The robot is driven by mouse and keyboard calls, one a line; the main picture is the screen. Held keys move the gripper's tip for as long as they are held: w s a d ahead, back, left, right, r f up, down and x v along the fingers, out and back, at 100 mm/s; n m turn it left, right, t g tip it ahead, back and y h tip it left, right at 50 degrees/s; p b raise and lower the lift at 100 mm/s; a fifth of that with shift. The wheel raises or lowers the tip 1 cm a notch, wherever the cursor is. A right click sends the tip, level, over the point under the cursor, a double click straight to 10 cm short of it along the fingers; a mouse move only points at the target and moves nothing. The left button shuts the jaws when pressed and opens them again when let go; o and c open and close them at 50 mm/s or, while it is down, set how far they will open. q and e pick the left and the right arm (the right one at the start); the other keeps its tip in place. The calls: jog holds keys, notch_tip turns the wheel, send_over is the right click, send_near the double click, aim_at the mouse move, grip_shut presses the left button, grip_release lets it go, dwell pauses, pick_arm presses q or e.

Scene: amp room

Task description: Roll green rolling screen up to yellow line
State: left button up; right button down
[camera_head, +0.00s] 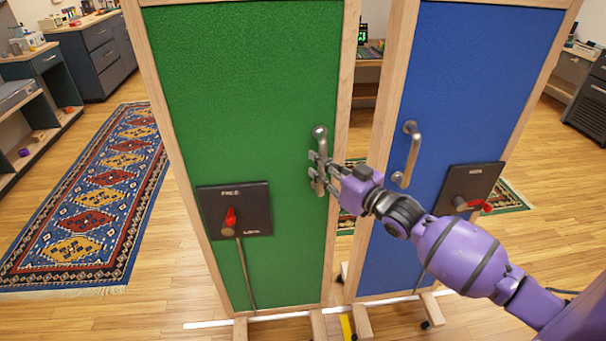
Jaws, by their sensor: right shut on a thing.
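The green rolling screen (235,95) stands upright at the centre left in a wooden frame, with a metal handle (320,133) near its right edge. My right gripper (319,172) is shut on this handle, at its lower part. A dark plate (254,195) marked "FREE" with a red lever (230,216) is on the green screen, and a rod runs down from it. A short piece of the yellow line (346,327) shows on the floor between the two screens' feet. My left gripper is not in view.
A blue screen (465,80) with its own handle (407,155) and dark plate (470,187) stands close on the right, with a narrow gap between. A white strip (205,324) crosses the floor beneath. A patterned rug (110,170) lies left; drawers (95,60) stand behind.

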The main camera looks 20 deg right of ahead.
jog(key=d, duration=0.2)
jog(key=s+d, duration=0.1)
jog(key=d, duration=0.2)
jog(key=s+d, duration=0.1)
jog(key=d, duration=0.1)
jog(key=shift+d+f, duration=0.1)
jog(key=shift+d, duration=0.1)
jog(key=shift+s+d, duration=0.2)
jog(key=shift+d, duration=0.35)
jog(key=c, duration=1.9)
grip_release()
jog(key=shift+d, duration=0.1)
jog(key=shift+o, duration=1.3)
jog(key=shift+s+d, duration=0.1)
jog(key=shift+d, duration=0.05)
